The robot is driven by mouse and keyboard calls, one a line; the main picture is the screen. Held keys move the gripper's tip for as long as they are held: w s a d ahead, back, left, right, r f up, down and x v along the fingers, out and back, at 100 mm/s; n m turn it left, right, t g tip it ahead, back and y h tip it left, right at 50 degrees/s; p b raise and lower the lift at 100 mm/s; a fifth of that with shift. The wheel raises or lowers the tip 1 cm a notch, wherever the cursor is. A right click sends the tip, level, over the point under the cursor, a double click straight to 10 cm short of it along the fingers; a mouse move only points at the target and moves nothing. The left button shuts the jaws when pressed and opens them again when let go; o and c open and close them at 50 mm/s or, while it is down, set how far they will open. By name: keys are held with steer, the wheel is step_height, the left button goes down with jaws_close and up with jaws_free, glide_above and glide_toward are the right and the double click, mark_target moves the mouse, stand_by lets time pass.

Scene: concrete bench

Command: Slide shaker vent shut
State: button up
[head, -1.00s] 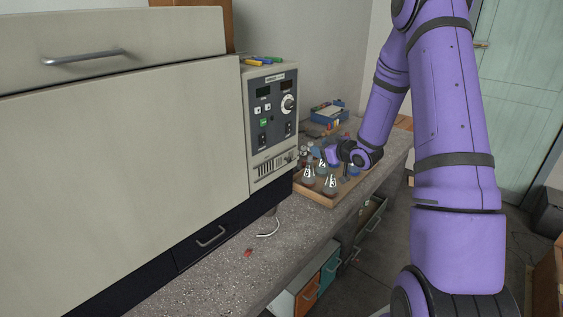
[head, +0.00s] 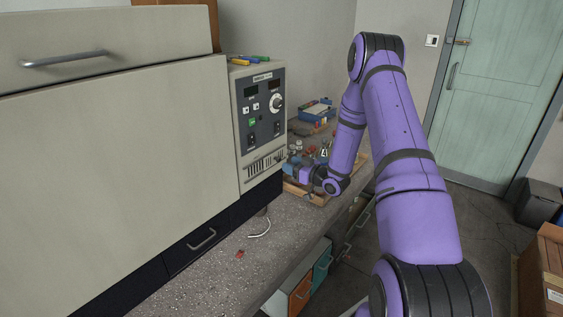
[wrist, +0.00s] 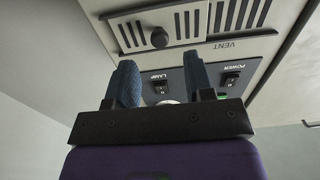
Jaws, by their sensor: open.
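The shaker (head: 150,130) is a large pale cabinet on the left with a control panel (head: 240,165). Its vent (head: 265,163) is a row of slots low on the panel. In the wrist view the vent (wrist: 190,25) shows at the top, upside down, with dark gaps between pale bars. A dark round knob (wrist: 159,38) stands out from the vent's slide. My gripper (wrist: 160,62) is open and empty, its two blue fingers either side of the knob's line, with the knob just beyond the tips. In the head view my gripper (head: 291,168) is beside the vent.
Lamp (wrist: 160,86) and power (wrist: 231,79) switches sit close to my fingers. A wooden tray (head: 318,198) with flasks lies behind my wrist. A blue box (head: 317,112) is farther back. A white cable (head: 260,229) and a red piece (head: 240,254) lie on the bench.

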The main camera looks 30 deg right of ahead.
mark_target(280, 160)
steer(key=shift+x, duration=2.45)
jaws_close()
